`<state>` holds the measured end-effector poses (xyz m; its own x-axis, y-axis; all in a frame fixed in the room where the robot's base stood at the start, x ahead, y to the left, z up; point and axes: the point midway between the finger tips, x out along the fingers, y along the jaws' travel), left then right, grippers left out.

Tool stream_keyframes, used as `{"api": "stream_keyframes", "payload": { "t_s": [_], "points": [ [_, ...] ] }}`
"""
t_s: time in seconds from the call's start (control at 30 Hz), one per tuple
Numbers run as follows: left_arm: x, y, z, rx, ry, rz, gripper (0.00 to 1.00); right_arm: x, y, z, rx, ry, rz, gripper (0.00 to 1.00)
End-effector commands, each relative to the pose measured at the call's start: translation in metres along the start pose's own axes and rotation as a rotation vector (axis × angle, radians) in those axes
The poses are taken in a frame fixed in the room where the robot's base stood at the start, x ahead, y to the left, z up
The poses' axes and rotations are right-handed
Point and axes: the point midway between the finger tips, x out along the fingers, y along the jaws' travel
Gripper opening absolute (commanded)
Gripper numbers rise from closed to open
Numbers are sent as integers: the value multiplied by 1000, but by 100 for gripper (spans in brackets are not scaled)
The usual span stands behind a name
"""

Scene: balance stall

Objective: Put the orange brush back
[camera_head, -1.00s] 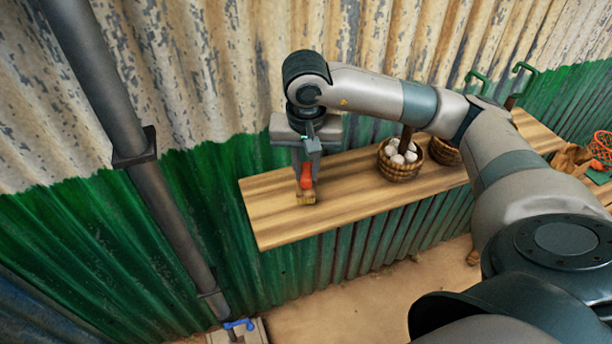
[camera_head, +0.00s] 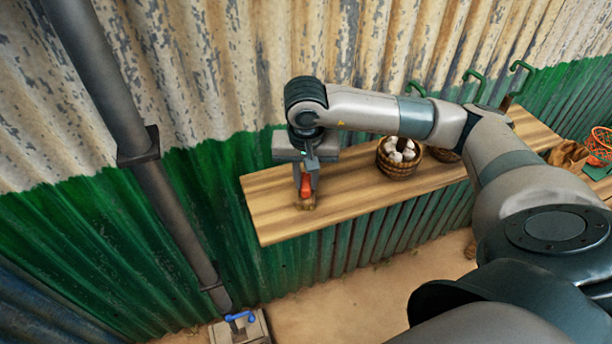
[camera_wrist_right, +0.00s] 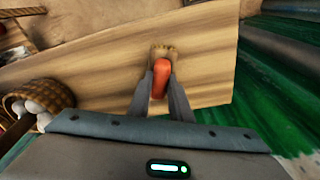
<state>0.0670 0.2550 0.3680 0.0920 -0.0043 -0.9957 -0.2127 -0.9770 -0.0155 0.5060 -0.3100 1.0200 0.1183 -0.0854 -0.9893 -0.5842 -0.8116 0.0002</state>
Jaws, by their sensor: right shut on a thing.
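The orange brush (camera_head: 305,188) has an orange handle and a tan bristle end. My right gripper (camera_head: 305,180) is shut on its handle, above the left end of the wooden shelf (camera_head: 270,222). The brush also shows in the right wrist view (camera_wrist_right: 160,78), between the two fingers (camera_wrist_right: 161,88), with its tan end pointing away from the palm. Whether the bristles touch the shelf or hang just above it I cannot tell. My left gripper is not in view.
A basket of white eggs (camera_head: 398,160) stands further right on the shelf, with another basket behind my arm. Green hooks (camera_head: 521,66) are on the wall, and an orange wire basket (camera_head: 600,146) is at far right. A grey pipe (camera_head: 130,130) runs down the left.

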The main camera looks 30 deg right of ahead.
Motion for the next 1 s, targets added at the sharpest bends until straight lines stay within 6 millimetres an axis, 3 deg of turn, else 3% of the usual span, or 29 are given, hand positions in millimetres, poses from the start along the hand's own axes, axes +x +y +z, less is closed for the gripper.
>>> {"api": "stream_keyframes", "payload": {
  "t_s": [0.03,0.07,0.13,0.67,1.0],
  "points": [
    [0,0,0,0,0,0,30,0,0,0,0,0,-1,0],
    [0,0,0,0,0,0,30,0,0,0,0,0,0,21],
    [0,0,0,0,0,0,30,0,0,0,0,0,0,37],
    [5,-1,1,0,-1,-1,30,-8,-1,0,0,1,-3,37],
    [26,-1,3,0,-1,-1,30,-51,-1,0,-1,4,-5,37]
  ]
}}
